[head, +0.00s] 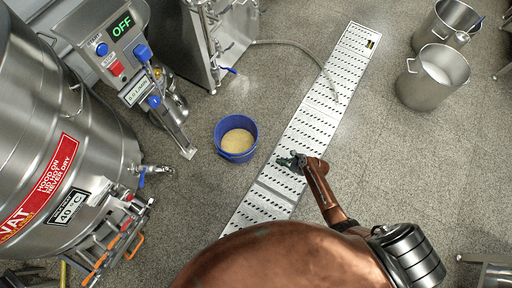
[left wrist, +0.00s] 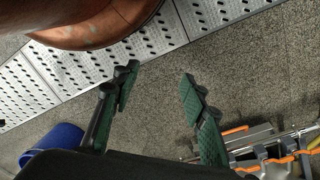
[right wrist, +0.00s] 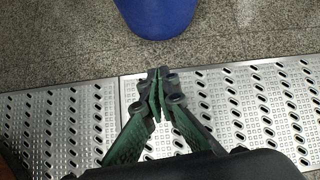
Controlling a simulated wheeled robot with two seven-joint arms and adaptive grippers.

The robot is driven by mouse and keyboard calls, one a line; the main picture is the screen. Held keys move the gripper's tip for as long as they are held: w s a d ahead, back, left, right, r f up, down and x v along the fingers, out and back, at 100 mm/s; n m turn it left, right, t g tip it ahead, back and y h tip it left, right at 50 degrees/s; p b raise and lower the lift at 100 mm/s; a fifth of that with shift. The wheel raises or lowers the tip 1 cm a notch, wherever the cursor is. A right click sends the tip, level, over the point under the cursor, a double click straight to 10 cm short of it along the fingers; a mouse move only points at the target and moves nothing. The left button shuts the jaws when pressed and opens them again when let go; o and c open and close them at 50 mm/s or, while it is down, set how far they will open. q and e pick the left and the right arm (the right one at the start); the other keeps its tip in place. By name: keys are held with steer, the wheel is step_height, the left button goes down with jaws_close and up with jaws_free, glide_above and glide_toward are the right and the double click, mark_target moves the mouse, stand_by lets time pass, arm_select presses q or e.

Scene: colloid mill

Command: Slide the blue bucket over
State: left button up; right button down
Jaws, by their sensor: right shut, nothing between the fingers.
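The blue bucket (head: 238,157) stands upright on the speckled floor, left of the perforated drain cover, with pale tan grainy stuff inside. My right gripper (head: 289,161) is over the drain cover, to the right of the bucket and apart from it. In the right wrist view my right gripper (right wrist: 160,82) has its fingertips together with nothing between them. The bucket (right wrist: 157,16) shows beyond them, cut by the top edge. My left gripper (left wrist: 160,82) is open and empty over the floor. The bucket (left wrist: 52,140) shows at lower left there, partly hidden by the gripper body.
The perforated drain cover (head: 310,118) runs diagonally across the floor. A steel mill with a control panel (head: 120,35) and a chute stands left of the bucket. A large steel vat (head: 60,130) fills the left. Steel pots (head: 425,92) stand at upper right. Floor around the bucket is clear.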

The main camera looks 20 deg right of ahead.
arm_select(q)
steer(key=w+d+f+t+h+b, duration=0.2)
steer(key=w+d+f+t+b, duration=0.4)
steer(key=w+f+b, duration=0.3)
step_height(320, 180, down, 4)
steer(key=shift+w+d+r+t, duration=0.2)
steer(key=shift+w+t, duration=0.1)
steer(key=shift+w, duration=0.3)
arm_select(e)
steer(key=w+a+f, duration=0.3)
steer(key=w+a, duration=0.1)
steer(key=w, duration=0.2)
steer(key=w+a+f+m, duration=0.1)
steer(key=w+a+f, duration=0.2)
steer(key=w, duration=0.2)
steer(key=shift+w+a+y, duration=0.3)
steer(key=shift+w+a, duration=0.05)
arm_select(q)
steer(key=shift+w+r, duration=0.1)
arm_select(e)
steer(key=shift+r, duration=0.1)
